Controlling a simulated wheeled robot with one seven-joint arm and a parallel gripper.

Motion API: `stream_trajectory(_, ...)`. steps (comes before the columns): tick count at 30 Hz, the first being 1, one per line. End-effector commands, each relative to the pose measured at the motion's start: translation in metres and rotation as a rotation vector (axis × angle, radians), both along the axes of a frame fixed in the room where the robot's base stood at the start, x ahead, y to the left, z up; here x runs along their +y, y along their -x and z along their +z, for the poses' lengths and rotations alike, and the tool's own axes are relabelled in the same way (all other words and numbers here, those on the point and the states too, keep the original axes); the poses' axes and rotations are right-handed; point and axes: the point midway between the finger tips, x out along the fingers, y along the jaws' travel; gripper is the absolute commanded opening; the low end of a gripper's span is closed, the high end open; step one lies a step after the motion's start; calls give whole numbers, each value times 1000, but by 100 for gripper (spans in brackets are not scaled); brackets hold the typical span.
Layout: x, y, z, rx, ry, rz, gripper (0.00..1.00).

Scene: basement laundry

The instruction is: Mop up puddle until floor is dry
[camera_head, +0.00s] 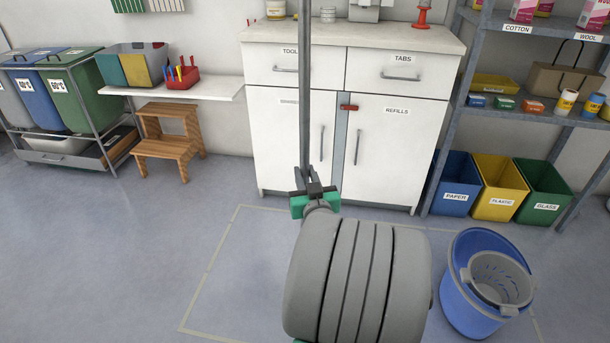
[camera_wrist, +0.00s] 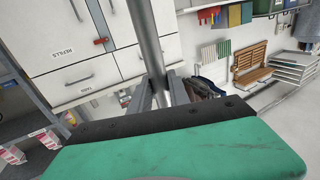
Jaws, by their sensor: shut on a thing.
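My gripper (camera_head: 314,188) is in front of the white cabinet, shut on a grey upright pole (camera_head: 305,90), which looks like the mop's handle. In the wrist view the pole (camera_wrist: 147,35) passes between the fingers (camera_wrist: 160,92). The pole's lower end and any mop head are hidden behind my arm. A blue bucket (camera_head: 464,310) with a grey wringer basket (camera_head: 498,280) stands on the floor at the right, apart from my gripper. I cannot make out a puddle; my arm covers much of the floor inside a pale taped outline (camera_head: 215,262).
The white cabinet (camera_head: 285,135) stands behind the pole. A wooden step stool (camera_head: 168,140) and a bin rack (camera_head: 75,160) are at left. Paper, plastic and glass bins (camera_head: 497,190) sit under the shelf at right. The floor at left is clear.

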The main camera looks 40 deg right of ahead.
Motion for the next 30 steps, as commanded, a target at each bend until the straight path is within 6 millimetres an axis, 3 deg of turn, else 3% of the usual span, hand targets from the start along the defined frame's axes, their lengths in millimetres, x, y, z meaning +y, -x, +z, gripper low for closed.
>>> stream_trajectory(1,0,0,-16,-2,1,-1,0)
stream_trajectory(4,0,0,-28,-2,1,-1,0)
stream_trajectory(17,5,-4,-23,-4,1,16,0)
stream_trajectory(23,30,-18,-15,-9,-5,90,0)
stream_trajectory(30,78,-40,1,-15,-13,226,0)
